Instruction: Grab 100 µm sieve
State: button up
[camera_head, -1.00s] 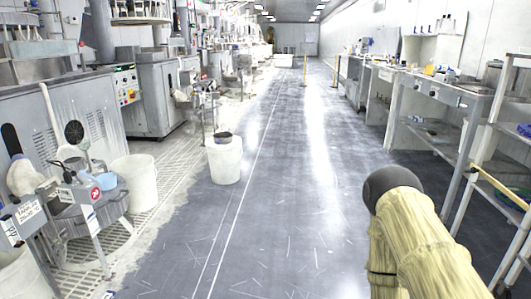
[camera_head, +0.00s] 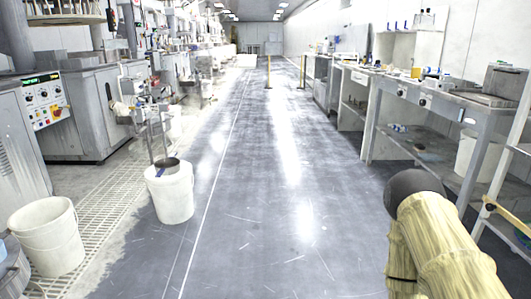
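I cannot make out a 100 µm sieve in the head view. A dark round rim shows on top of the white bucket (camera_head: 172,195) on the floor at left of centre, but I cannot tell what it is. My arm, in a yellowish cover with a dark rounded joint, shows at the lower right. My gripper is outside the picture.
Workbenches (camera_head: 484,112) with small items line the right side. Polishing machines (camera_head: 80,108) line the left, with another white bucket (camera_head: 48,240) at the lower left. Yellow posts (camera_head: 268,72) stand far ahead. The grey aisle floor (camera_head: 262,190) between is clear.

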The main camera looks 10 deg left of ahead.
aim_at(168, 166)
jog(key=u, duration=0.1)
jog(key=i, duration=1.6)
jog(key=u, duration=0.7)
jog(key=i, duration=1.6)
jog(key=z, duration=2.4)
jog(key=k, duration=2.05)
jog(key=u, duration=0.25)
